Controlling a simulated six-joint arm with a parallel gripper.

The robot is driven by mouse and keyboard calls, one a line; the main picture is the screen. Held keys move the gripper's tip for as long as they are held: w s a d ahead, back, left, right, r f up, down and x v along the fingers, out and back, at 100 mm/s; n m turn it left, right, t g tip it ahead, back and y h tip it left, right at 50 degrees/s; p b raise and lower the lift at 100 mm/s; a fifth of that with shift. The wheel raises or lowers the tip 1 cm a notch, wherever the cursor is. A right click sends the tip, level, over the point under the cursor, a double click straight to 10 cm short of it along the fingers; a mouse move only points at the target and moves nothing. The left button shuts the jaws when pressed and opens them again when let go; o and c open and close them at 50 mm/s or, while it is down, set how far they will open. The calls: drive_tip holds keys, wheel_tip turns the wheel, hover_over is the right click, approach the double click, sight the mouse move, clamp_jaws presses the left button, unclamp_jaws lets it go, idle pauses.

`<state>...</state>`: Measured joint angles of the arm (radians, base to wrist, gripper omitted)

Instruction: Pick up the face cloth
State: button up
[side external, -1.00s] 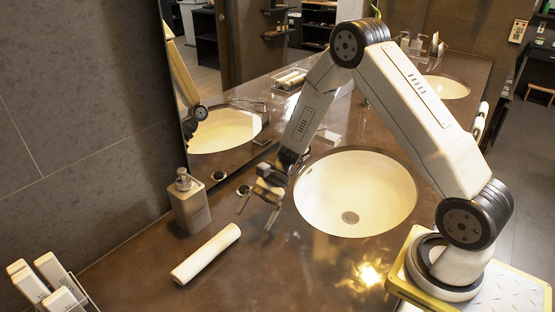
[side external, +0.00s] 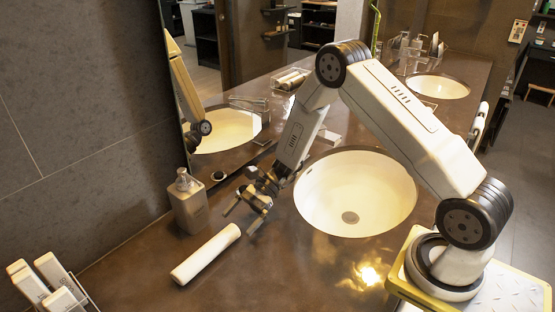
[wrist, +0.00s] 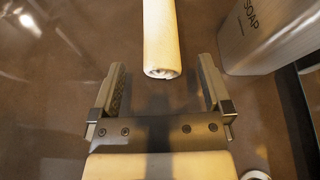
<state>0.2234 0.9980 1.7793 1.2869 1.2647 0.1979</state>
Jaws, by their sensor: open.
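The face cloth (side external: 206,255) is a white roll lying on the brown counter, left of the near sink. In the wrist view the rolled cloth (wrist: 161,40) runs down from the top edge, and its near end lies just beyond and between my fingertips. My gripper (side external: 241,216) is open and empty above the counter, near the cloth's upper right end. In the wrist view both fingers of my gripper (wrist: 162,75) are spread wider than the roll, and nothing is between them.
A soap dispenser (side external: 188,203) stands close beside the cloth; it also shows at the upper right of the wrist view (wrist: 265,35). The near sink (side external: 335,210) is right of my gripper. A holder with white boxes (side external: 50,285) stands at lower left. The counter below the cloth is clear.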

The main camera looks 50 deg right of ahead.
sight(227, 234)
drive_tip(key=shift+x, duration=2.65)
drive_tip(key=c, duration=1.3)
drive_tip(key=shift+r, duration=0.2)
drive_tip(key=shift+r, duration=4.9)
drive_tip(key=shift+s+f, duration=0.1)
drive_tip(key=shift+s, duration=0.05)
